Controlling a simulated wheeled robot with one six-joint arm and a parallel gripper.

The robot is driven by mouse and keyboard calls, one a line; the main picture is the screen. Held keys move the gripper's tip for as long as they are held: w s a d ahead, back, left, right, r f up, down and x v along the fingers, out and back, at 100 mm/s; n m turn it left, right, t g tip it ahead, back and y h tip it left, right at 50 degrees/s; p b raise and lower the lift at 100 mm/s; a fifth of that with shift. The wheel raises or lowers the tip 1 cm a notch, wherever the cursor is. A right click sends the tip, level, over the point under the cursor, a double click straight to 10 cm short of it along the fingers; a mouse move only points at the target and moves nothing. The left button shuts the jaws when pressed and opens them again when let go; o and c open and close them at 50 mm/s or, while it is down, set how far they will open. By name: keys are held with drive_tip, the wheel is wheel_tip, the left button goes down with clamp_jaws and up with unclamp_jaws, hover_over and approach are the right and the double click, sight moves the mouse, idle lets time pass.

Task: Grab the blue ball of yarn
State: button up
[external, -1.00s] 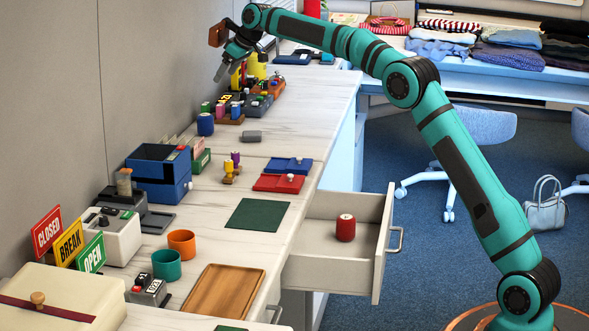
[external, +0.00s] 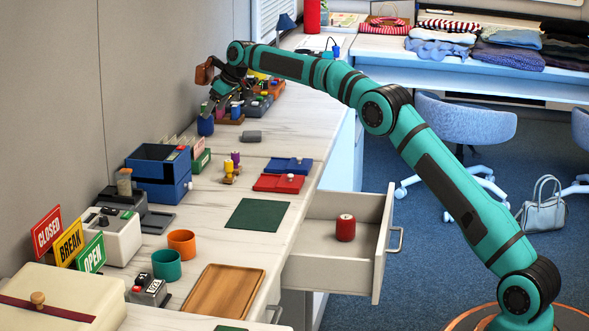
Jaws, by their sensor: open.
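A small blue rounded thing (external: 205,126), perhaps the blue ball of yarn, stands on the counter near the wall, left of a row of small stamps. It is too small for me to tell whether it is yarn. My gripper (external: 212,107) is open and points down just above it, with its fingers close to its top. I cannot tell whether they touch it. The gripper partly hides the stamps behind it.
The open drawer (external: 320,262) holds a red spool-like thing (external: 345,228). A grey block (external: 252,137) lies right of the blue thing. A blue box (external: 158,192) and card holders stand nearer along the wall. A green mat (external: 257,215) lies on the counter.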

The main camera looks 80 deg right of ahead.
sight(211, 115)
drive_tip(key=shift+x, duration=3.35)
drive_tip(key=shift+s, duration=0.1)
drive_tip(key=c, duration=1.1)
drive_tip(key=shift+s+r, duration=0.2)
drive_tip(key=shift+r, duration=3.3)
drive_tip(key=shift+s, duration=0.2)
drive_tip(key=shift+s, duration=0.1)
